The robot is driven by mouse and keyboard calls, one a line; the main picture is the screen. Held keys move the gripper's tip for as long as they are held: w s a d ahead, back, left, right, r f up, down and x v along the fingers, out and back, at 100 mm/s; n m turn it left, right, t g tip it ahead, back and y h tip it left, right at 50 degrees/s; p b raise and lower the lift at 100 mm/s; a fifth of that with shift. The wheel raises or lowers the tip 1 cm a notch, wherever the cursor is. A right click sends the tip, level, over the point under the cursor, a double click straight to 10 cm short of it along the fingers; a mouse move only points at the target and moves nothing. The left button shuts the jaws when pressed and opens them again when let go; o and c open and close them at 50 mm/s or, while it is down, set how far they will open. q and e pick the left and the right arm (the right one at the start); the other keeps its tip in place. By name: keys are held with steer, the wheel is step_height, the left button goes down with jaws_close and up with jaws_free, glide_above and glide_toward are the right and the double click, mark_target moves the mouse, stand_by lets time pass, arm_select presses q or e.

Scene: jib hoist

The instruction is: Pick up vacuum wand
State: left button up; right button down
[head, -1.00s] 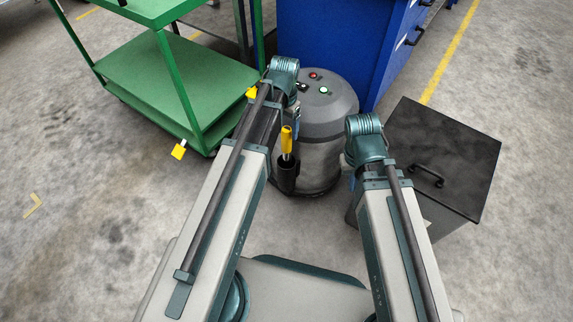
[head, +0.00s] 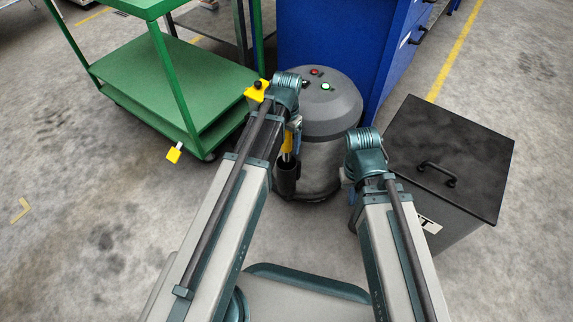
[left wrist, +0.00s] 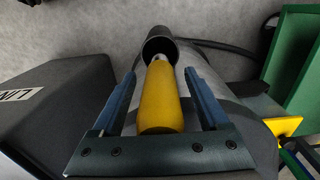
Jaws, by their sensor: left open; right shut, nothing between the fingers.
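The vacuum wand (head: 287,142) has a yellow handle and sits upright in a black holder (head: 287,177) on the side of the grey drum vacuum (head: 333,112). In the left wrist view the yellow handle (left wrist: 160,100) lies between the two fingers of my left gripper (left wrist: 161,75), which is open. There are gaps on both sides of the handle, and the black holder opening (left wrist: 160,45) is beyond it. In the head view my left gripper (head: 295,128) partly covers the handle. My right gripper (head: 346,177) is mostly hidden by its own wrist, right of the vacuum.
A black lidded bin (head: 450,140) stands close to my right arm. A green cart (head: 165,85) stands at the left, with a yellow block (head: 257,90) beside my left wrist. A blue cabinet (head: 335,40) is behind the vacuum.

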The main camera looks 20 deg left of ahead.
arm_select(q)
jaws_close()
stand_by(0.4)
stand_by(1.0)
